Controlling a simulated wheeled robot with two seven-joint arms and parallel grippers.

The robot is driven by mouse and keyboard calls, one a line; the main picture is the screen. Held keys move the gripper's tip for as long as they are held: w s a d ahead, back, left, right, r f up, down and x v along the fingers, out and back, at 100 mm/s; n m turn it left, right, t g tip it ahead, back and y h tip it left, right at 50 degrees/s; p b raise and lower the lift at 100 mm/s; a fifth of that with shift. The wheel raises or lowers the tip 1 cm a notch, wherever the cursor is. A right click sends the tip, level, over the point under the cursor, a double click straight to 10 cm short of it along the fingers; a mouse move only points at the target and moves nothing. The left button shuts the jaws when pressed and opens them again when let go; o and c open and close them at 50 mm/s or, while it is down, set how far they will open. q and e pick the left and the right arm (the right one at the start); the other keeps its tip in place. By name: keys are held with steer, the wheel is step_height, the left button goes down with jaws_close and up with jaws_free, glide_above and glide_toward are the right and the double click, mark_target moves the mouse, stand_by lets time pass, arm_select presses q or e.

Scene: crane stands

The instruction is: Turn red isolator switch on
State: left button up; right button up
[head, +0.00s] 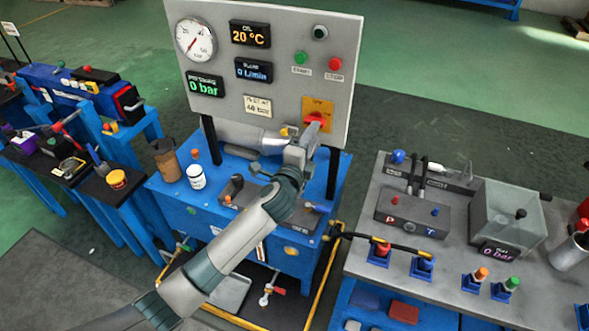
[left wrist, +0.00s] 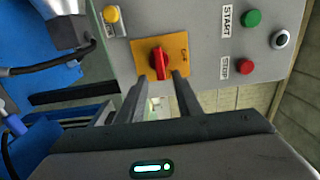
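The red isolator switch (head: 314,117) is a rotary handle on a yellow plate (head: 318,104), low on the right of the grey upright panel. In the left wrist view the red handle (left wrist: 159,62) runs up and down the picture on its yellow plate (left wrist: 178,46). The plate's small lettering is too small to read. My left gripper (head: 310,132) is just in front of and below the switch in the head view. In the left wrist view its fingers (left wrist: 158,84) are apart and empty, with the handle ahead between the tips. Contact is not visible. My right gripper is out of view.
Green START (head: 301,57) and red STOP (head: 334,64) buttons sit above the switch. A grey motor (head: 245,135) lies left of my gripper. A blue stand (head: 190,213) is below the panel. A grey bench (head: 365,240) with hydraulic parts stands on the right.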

arm_select(q)
steer(key=b+v, duration=0.2)
steer(key=v, duration=1.1)
steer(key=shift+s+b, duration=0.15)
steer(key=shift+b, duration=0.25)
